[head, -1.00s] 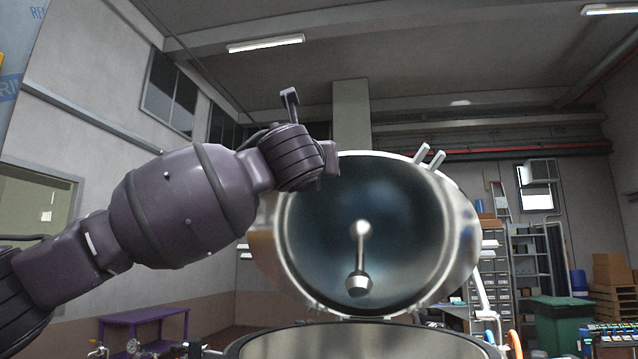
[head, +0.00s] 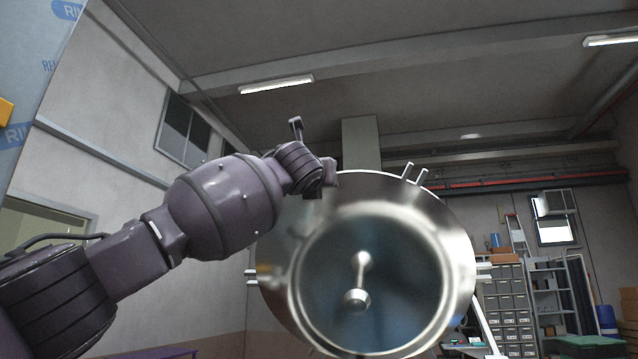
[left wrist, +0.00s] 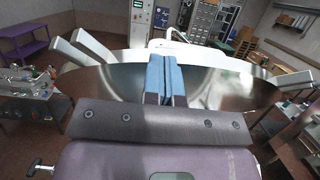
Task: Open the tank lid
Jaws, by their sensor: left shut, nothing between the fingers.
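The tank lid (head: 450,235) is a large round shiny metal disc, raised and facing me in the head view, with its inner side showing. A rod with a rounded knob (head: 358,299) sticks out from its middle. My left arm reaches in from the left, and its wrist end is at the lid's upper left edge. In the left wrist view my left gripper (left wrist: 163,62) is shut and empty, its blue fingers in front of the curved metal lid (left wrist: 105,82). I cannot tell whether the fingers touch it. The tank's opening is out of the head view. My right gripper is not in view.
A grey drawer cabinet (head: 508,300) and shelving stand behind the lid at right. A blue drum (head: 606,318) is farther right. The left wrist view shows a purple table (left wrist: 27,40) and a cluttered bench (left wrist: 40,85) at left.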

